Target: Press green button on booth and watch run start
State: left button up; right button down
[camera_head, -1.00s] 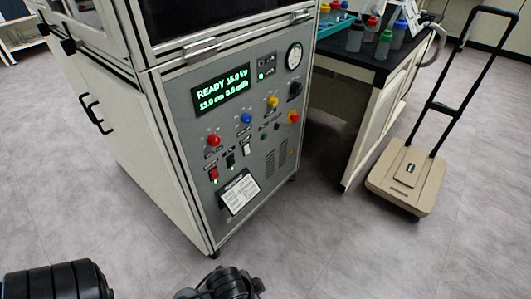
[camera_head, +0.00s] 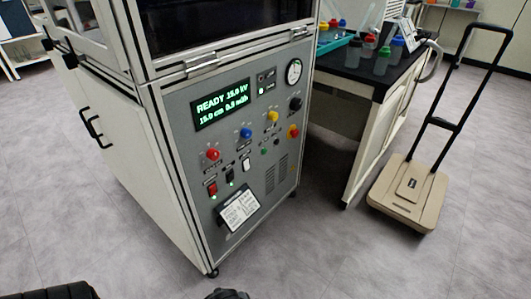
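The booth (camera_head: 215,150) is a tall cabinet with a grey control panel at centre. Its lit display (camera_head: 222,104) shows green text: "READY 15.0 kV" above what looks like "15.0 cm 0.5 ml/h". A small, dark green button (camera_head: 264,152) sits in the panel's middle, below the yellow knob (camera_head: 273,116). A red knob (camera_head: 213,154) and a blue knob (camera_head: 246,133) are to its left. Only dark parts of my arms show at the bottom edge, well below the panel. Neither gripper's fingers are in view.
A black-topped bench (camera_head: 366,77) with bottles stands right of the booth. A beige folding trolley (camera_head: 408,192) with a tall black handle stands further right. Grey floor (camera_head: 330,260) in front is clear. A labelled card (camera_head: 238,208) is on the lower panel.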

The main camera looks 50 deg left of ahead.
pick_arm(q)
grip_shut()
dwell(1.4)
